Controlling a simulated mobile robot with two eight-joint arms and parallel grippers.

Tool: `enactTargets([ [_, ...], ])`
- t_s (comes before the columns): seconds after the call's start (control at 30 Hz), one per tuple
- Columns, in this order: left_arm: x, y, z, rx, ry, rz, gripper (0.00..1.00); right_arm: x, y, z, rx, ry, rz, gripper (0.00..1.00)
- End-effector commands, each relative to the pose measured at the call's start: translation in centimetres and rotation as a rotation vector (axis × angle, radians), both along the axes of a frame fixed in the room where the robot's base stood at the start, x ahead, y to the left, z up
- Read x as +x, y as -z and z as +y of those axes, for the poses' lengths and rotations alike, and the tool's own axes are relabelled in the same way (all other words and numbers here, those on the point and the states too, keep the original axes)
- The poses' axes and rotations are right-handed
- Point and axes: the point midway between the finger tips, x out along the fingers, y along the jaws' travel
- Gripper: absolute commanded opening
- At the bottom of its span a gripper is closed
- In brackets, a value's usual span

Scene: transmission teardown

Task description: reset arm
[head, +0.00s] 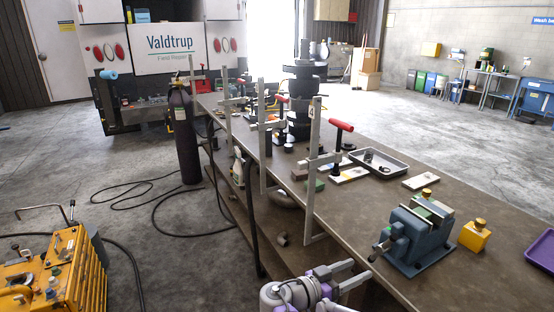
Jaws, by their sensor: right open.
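My right gripper (357,271) is at the bottom of the head view, beside the near left edge of the workbench (463,274). Its two fingers are apart and point to the right. Nothing shows between them. Part of my purple and white right arm shows behind it. My left gripper is not in view.
Upright bar clamps (313,172) line the left edge. A grey tray (378,162) and dark stacked gear assembly (303,92) are farther back. Yellow equipment (62,268) stands lower left.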

Motion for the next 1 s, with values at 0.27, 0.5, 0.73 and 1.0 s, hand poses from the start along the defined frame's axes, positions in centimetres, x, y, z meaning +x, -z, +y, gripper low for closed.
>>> enactTargets([
  [0.27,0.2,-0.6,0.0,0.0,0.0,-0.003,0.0,-8.9,3.9,-3.2,0.325,-0.152,0.508,0.64],
  [0.5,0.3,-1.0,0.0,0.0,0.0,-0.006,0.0,-17.7,7.9,0.0,0.604,-0.496,0.77,0.64],
  [0.73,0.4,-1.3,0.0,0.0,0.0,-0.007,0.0,-22.7,9.8,4.6,0.733,-0.818,0.788,0.64],
  [1.0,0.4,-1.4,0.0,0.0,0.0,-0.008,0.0,-23.9,10.1,6.5,0.754,-0.939,0.76,0.64],
])
